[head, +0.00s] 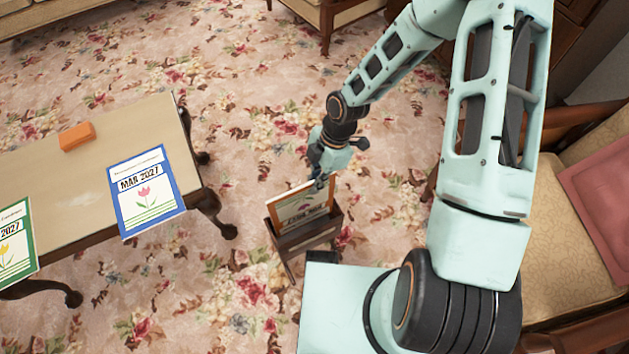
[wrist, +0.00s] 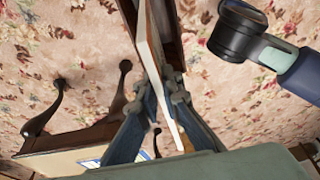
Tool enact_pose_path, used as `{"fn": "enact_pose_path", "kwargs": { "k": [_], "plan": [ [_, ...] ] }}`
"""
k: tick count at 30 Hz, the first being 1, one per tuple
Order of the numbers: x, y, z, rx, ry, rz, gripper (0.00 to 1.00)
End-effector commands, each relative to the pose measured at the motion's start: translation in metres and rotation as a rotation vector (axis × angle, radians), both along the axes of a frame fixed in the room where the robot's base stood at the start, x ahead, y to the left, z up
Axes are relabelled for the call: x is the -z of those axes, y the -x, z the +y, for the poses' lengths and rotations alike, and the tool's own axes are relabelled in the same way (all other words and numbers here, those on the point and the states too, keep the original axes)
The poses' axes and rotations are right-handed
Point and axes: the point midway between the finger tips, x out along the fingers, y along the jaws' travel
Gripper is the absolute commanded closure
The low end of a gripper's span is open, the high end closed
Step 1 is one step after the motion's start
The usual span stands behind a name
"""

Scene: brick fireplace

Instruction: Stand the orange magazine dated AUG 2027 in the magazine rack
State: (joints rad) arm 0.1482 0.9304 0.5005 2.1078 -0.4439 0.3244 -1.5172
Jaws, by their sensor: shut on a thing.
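The orange-bordered magazine (head: 293,206) is upright and slightly tilted, with its lower part inside the magazine rack (head: 309,236). Its date is too small and tilted to read for sure. My gripper (head: 325,180) is shut on the magazine's upper edge, above the rack. In the wrist view my gripper (wrist: 165,92) pinches the thin magazine (wrist: 152,50), which runs down between the dark walls of the rack (wrist: 172,45). Whether the magazine touches the rack's bottom is hidden.
A table (head: 75,190) at the left carries a blue MAR 2027 magazine (head: 147,192), a green magazine (head: 16,243) and an orange block (head: 77,136). A cushioned armchair (head: 560,225) stands at the right. Floral carpet lies open between table and rack.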

Motion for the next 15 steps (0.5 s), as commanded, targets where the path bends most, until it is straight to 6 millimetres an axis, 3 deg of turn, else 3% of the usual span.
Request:
{"fn": "enact_pose_path", "kwargs": {
  "k": [15],
  "plan": [
    [0.042, 0.0, 0.0, 0.0, -0.001, -0.001, 1.0]
  ]
}}
